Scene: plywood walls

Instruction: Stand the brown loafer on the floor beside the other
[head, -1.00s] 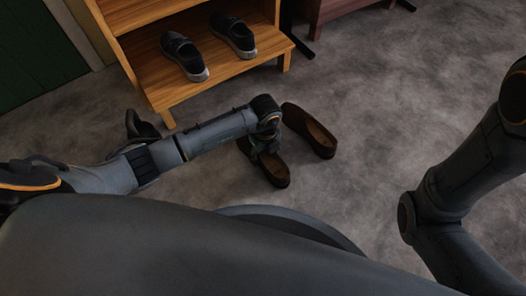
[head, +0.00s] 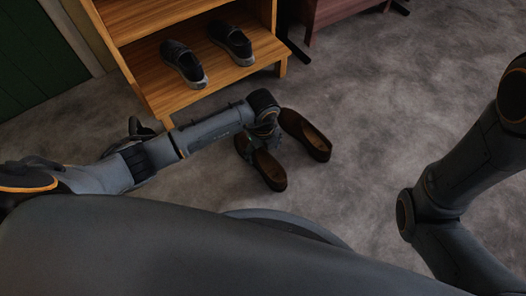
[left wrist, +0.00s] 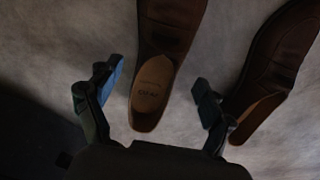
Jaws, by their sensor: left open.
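Two brown loafers stand upright side by side on the grey floor, toes pointing roughly the same way. The nearer loafer (head: 270,172) is partly hidden by my left gripper (head: 262,140) in the head view. The other loafer (head: 306,135) lies to its right, a small gap apart. In the left wrist view my left gripper (left wrist: 156,86) is open, with one finger on each side of the heel end of the nearer loafer (left wrist: 167,35). Both fingers look clear of it. The other loafer (left wrist: 272,55) is just beyond the right finger. My right gripper is out of view.
A wooden shoe rack (head: 190,83) stands behind, with a pair of dark shoes (head: 183,64) on its lower shelf. A reddish-brown piece of furniture (head: 335,12) stands at the back. Bare floor (head: 385,105) lies to the right of the loafers.

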